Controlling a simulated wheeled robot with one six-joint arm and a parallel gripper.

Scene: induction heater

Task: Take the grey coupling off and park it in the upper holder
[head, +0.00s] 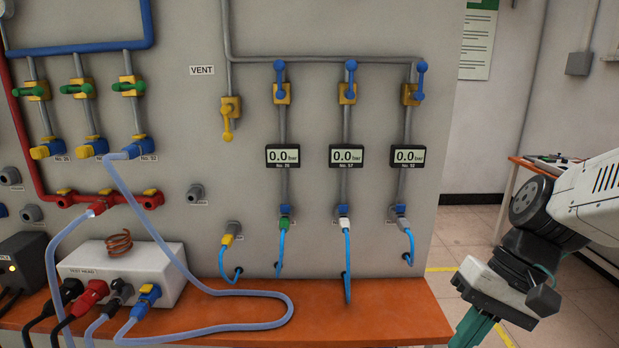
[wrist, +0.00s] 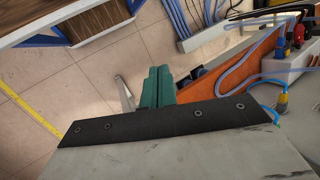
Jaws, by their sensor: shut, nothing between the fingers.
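A grey coupling (head: 119,289) with a hose is plugged into the front of the white test head (head: 160,262), between a red and a blue coupling. Grey sockets stick out of the panel: one (head: 10,176) at far left, one (head: 31,213) below it, and one (head: 195,193) near the middle. All three look empty; their labels are too small to read, so I cannot tell which is the upper holder. My gripper (head: 474,328) is at lower right, away from the panel. Its green fingers (wrist: 155,86) are together and empty in the wrist view.
The orange bench (head: 370,318) runs under the panel, with a clear hose (head: 262,295) looping over it. Three gauges (head: 347,156) and blue valve handles are on the panel's right. Another table (head: 530,166) stands behind my arm. Tiled floor lies between.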

